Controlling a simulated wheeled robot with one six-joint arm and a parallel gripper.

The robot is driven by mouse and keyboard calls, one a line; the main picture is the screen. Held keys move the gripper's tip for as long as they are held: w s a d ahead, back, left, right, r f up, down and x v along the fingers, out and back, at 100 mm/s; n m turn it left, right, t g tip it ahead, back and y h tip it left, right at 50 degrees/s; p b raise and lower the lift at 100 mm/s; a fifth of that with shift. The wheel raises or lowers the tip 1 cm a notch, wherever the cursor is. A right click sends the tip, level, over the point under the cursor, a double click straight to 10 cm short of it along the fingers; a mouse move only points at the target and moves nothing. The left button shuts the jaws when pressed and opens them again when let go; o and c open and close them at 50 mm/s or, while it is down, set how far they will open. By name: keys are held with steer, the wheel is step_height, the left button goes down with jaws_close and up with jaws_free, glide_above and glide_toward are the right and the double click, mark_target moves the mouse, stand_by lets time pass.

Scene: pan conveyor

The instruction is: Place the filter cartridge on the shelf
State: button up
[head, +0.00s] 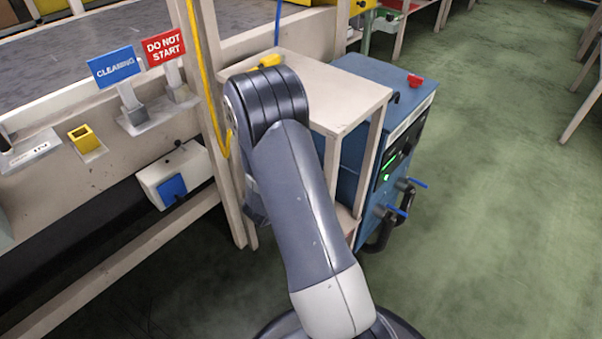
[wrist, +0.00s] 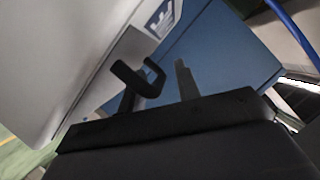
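I cannot make out a filter cartridge in either view. The cream shelf unit (head: 345,98) stands beside the blue machine (head: 372,72), with a flat top and a lower board (head: 346,218) partly hidden behind my arm. In the head view my gripper is hidden behind my arm. In the wrist view my gripper (wrist: 157,85) shows as two dark fingers standing apart, with nothing clearly held between them. A black loop-shaped handle (wrist: 140,76) appears by the left finger, in front of a blue panel (wrist: 215,50). I cannot tell if they touch.
A yellow object (head: 268,61) lies on the shelf unit's top by my arm. The blue machine has a red knob (head: 414,80) and blue-handled valves (head: 405,184). CLEANING (head: 115,66) and DO NOT START (head: 164,47) signs line the conveyor frame.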

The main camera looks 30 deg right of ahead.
steer(key=p+v, duration=0.3)
steer(key=v, duration=0.9)
steer(key=b+x, duration=0.3)
steer(key=x, duration=0.9)
steer(key=shift+d+f, duration=0.1)
steer(key=shift+r+p, duration=0.3)
steer(key=shift+r, duration=0.9)
